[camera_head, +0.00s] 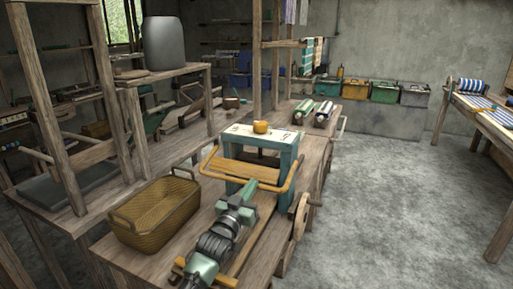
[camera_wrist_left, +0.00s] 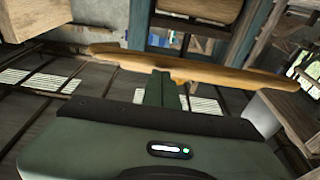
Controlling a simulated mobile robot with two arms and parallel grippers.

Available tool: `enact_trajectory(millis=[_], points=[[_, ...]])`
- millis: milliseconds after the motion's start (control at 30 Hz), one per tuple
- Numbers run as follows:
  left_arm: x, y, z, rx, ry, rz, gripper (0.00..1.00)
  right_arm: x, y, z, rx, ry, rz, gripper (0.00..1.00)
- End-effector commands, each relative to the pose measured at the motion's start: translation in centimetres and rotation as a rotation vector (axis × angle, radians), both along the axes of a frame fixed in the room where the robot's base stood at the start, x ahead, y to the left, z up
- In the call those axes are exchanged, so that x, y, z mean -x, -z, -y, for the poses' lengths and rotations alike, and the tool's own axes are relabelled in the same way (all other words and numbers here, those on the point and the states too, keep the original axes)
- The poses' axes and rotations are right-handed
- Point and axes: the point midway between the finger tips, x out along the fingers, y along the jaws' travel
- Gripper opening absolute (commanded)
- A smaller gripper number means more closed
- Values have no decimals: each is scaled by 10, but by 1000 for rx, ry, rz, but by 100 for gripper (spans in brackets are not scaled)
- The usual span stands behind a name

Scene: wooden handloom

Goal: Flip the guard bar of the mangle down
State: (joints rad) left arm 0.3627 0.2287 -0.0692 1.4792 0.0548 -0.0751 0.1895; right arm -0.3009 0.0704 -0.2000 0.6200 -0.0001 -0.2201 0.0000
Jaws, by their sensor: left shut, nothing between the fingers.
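The mangle (camera_head: 288,160) stands on the wooden bench with a blue-green frame and a yellow knob (camera_head: 260,127) on top. Its guard bar (camera_head: 284,190) is a yellow-orange U-shaped bar sticking out at the front, toward me. The bar also crosses the left wrist view (camera_wrist_left: 225,74) just beyond my fingers. My right gripper is out of view.
A woven basket (camera_head: 155,212) sits left of my left arm on the bench. A wooden crank wheel (camera_head: 300,215) is at the bench's right edge. Rolls of cloth (camera_head: 313,112) lie behind the mangle. The floor to the right is clear.

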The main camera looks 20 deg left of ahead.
Motion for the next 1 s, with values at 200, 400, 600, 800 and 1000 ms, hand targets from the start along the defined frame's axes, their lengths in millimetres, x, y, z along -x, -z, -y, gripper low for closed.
enact_trajectory(millis=[200,400,600,800,1000], points=[[-4,20,0,0,0,-3,0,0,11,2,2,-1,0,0],[-6,26,1,0,0,-3,0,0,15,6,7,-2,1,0],[-7,28,1,0,1,-3,0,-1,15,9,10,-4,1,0],[-7,27,1,0,1,-2,0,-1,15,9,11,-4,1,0],[-7,25,1,0,1,-1,0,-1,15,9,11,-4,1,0]])
